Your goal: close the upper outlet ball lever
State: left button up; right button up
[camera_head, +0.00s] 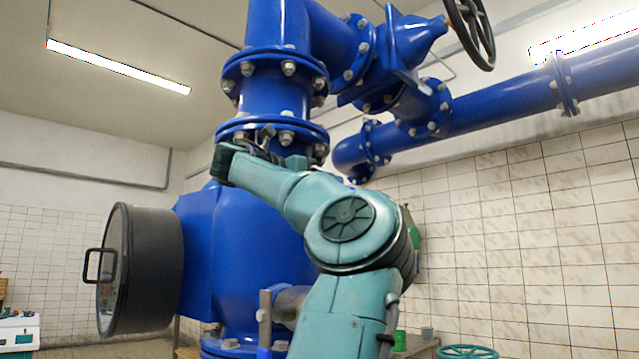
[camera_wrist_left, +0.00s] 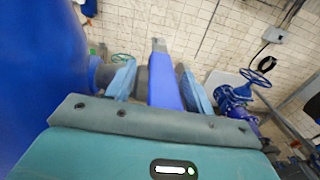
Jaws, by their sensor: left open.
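The outlet ball lever (camera_wrist_left: 165,87) shows in the left wrist view as an upright blue grip with a grey metal end at its top. My left gripper (camera_wrist_left: 158,88) is open, with one light blue finger on each side of the lever. The lever looks nearer the right finger; I cannot tell whether they touch. In the head view a grey upright bar (camera_head: 265,312), which seems to be the same lever, stands beside a short grey pipe. My teal arm covers the area to its right. I cannot make out the left gripper's fingers in the head view. My right gripper is not in view.
A large blue vessel (camera_head: 235,250) with a black round cover (camera_head: 150,265) stands behind and left. Blue flanged pipes (camera_head: 490,105) run overhead. A green handwheel (camera_head: 467,352) is low at right. A blue valve with a handwheel (camera_wrist_left: 258,78) shows at right in the wrist view.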

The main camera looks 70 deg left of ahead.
pick_arm(q)
jog(key=b+v, duration=0.2)
jog(key=v, duration=1.1)
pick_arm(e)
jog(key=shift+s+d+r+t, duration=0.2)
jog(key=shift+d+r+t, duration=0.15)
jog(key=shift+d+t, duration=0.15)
pick_arm(q)
jog(key=shift+s, duration=0.1)
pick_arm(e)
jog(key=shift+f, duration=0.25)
pick_arm(q)
jog(key=shift+f, duration=0.1)
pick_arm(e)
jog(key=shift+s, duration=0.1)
